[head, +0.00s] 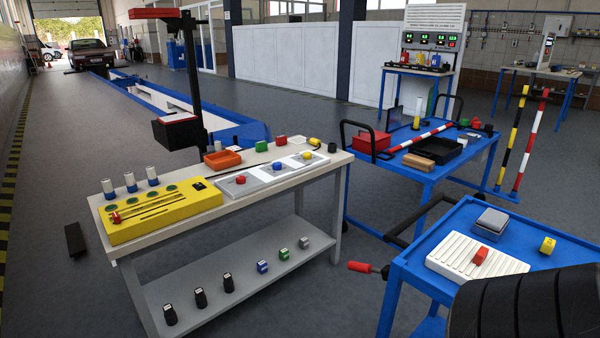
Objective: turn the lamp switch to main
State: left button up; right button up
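I cannot pick out the lamp switch for certain, and no "main" label is readable at this size. Neither of my grippers is in view.
The workbench (205,226) has a lower shelf (240,300) with several small black and coloured parts. A blue cart (450,240) stands at the right, with a blue trolley (420,175) behind it. A dark ribbed shape (530,305) fills the bottom right. Floor at left is mostly clear.

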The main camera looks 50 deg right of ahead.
aim_at(239, 179)
jog(key=z, duration=0.2)
jog(key=i, duration=1.5)
jog(key=z, duration=0.05)
